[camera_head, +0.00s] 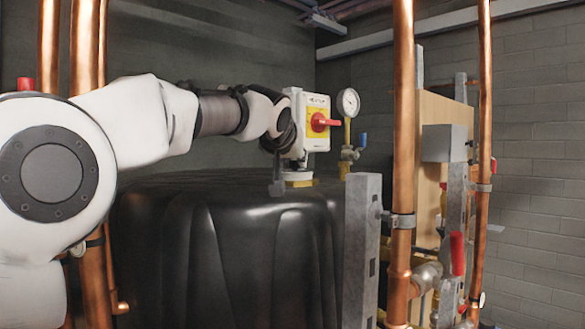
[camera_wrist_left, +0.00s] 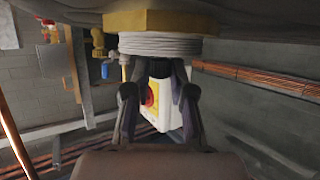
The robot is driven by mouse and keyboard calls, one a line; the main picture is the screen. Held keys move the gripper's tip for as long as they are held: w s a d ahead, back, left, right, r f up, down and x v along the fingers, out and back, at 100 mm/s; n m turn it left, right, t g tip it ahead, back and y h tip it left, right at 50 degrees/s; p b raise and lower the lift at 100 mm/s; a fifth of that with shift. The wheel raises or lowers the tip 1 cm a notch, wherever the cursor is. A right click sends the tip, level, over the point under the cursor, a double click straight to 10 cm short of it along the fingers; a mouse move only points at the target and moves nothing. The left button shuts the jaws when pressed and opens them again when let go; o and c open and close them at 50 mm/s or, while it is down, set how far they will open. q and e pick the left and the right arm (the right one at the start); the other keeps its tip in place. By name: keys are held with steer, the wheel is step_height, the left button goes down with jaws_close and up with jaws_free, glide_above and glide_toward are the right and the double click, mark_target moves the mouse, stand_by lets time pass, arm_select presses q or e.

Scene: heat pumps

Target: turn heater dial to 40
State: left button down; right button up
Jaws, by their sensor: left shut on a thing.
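The heater unit (camera_head: 316,102) is a white box with a yellow plate and a red knob (camera_head: 322,122), seated on a brass fitting (camera_head: 300,182) on top of the black-covered tank. My left gripper (camera_head: 284,160) is at the left side of the box. In the left wrist view the heater unit (camera_wrist_left: 164,105) appears upside down beyond my left gripper (camera_wrist_left: 160,85). The fingers are shut on a dark part at the side of the box, which seems to be the heater dial. Its face and scale are hidden, so the setting cannot be read. My right gripper is not in view.
A pressure gauge (camera_head: 348,102) and a blue-handled valve (camera_head: 362,140) stand just right of the heater unit. Copper pipes (camera_head: 402,150) and a grey metal post (camera_head: 362,250) rise in front on the right. The black tank cover (camera_head: 220,240) fills the space below my left arm.

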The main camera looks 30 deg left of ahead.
arm_select(q)
steer(key=shift+d+n+g+y+b, duration=0.25)
steer(key=shift+n+y+b, duration=0.25)
steer(key=shift+n+y, duration=0.55)
steer(key=shift+w+n+g+y, duration=0.1)
steer(key=shift+n+g+y, duration=0.25)
steer(key=shift+y, duration=0.3)
steer(key=shift+r+n+g+y+p, duration=0.3)
steer(key=shift+n+g+y, duration=0.2)
steer(key=shift+n+y, duration=0.35)
steer(key=n+g+y+p, duration=0.1)
steer(key=p, duration=0.1)
steer(key=n+g+y+p, duration=0.1)
steer(key=n, duration=0.1)
steer(key=shift+w+d+r+n+g+y+p, duration=0.15)
steer(key=shift+w+n+g+y+p, duration=0.1)
steer(key=shift+g+y+p, duration=0.15)
steer(key=shift+n+g+y+p, duration=0.35)
steer(key=shift+n+g+p, duration=0.35)
steer(key=shift+p, duration=0.2)
steer(key=shift+f+p, duration=0.3)
steer(key=shift+n, duration=0.3)
